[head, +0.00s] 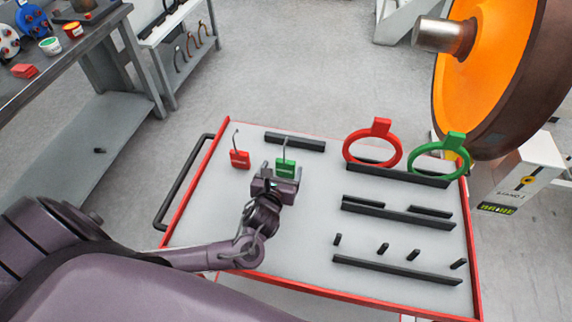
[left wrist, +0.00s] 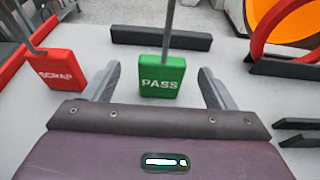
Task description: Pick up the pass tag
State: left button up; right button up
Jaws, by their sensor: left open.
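The green pass tag (head: 286,167) stands upright on the grey cart top (head: 222,218), with a thin wire loop rising from it. In the left wrist view the pass tag (left wrist: 162,77) reads PASS and sits between the two open fingers, with a gap on each side. My left gripper (head: 276,168) is open and empty, just in front of the tag. The red scrap tag (head: 240,159) stands to the left of it; in the left wrist view this scrap tag (left wrist: 55,70) is left of the left finger. My right gripper is not in view.
A black bar (head: 295,142) lies behind the tags. A red ring (head: 372,150) and a green ring (head: 438,160) stand in a black rack at right. Black slotted bars (head: 397,269) lie nearer. A large orange wheel (head: 500,60) overhangs the back right.

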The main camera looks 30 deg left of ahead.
aim_at(285, 165)
pick_arm(q)
jog(key=x, duration=0.2)
jog(key=shift+w, duration=0.35)
jog(key=shift+p+x, duration=0.3)
jog(key=shift+x, duration=0.55)
jog(key=shift+f, duration=0.1)
jog(key=c, duration=1.1)
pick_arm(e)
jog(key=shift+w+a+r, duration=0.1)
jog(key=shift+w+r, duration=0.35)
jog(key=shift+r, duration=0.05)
